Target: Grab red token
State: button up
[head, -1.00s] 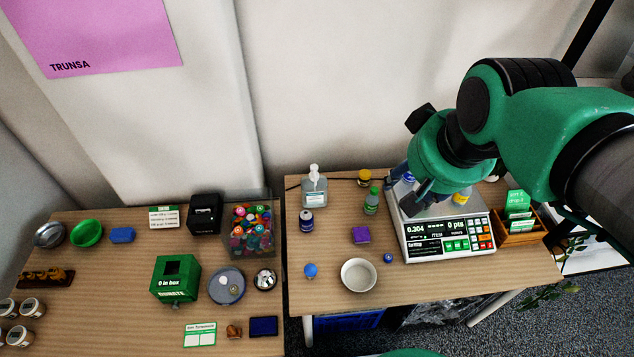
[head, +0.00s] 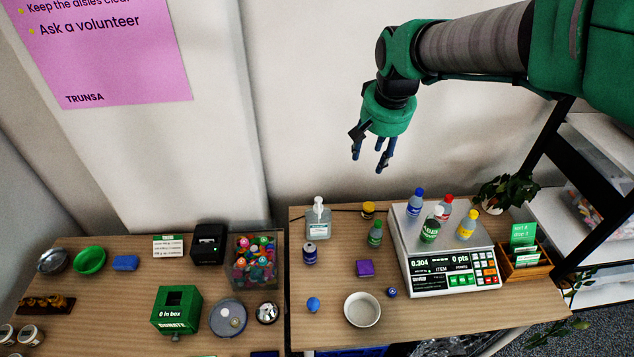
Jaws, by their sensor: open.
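My gripper (head: 370,158) hangs fingers-down in front of the wall, high above the back of the right table. Its fingers are apart and nothing is between them. A clear bin (head: 236,284) of mixed coloured tokens stands at the back right of the left table, below and left of my gripper. Some reddish pieces show among the others, but I cannot single out one red token.
A scale (head: 430,285) holds several capped bottles on the right table. A green donation box (head: 176,311) and black device (head: 207,244) stand near the bin.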

jog(key=w+a+f+m+g+p, duration=0.1)
jog(key=w+a+f, duration=0.2)
jog(key=w+f, duration=0.95)
jog(key=w+a+f+m+g+p, duration=0.15)
jog(key=w+a+f, duration=0.25)
jog(key=w+f, duration=0.85)
jog(key=w+a+f, duration=0.1)
jog(key=w+f, duration=0.1)
jog(key=f, duration=0.5)
jog(key=w+a+f, duration=0.1)
jog(key=w+f, duration=0.1)
jog(key=f, duration=0.6)
jog(key=shift+g, duration=0.45)
jog(key=shift+f+b, duration=0.45)
jog(key=shift+f, duration=3.85)
jog(key=shift+f, duration=0.1)
jog(key=shift+a+f, duration=0.15)
jog(key=shift+f, duration=2.4)
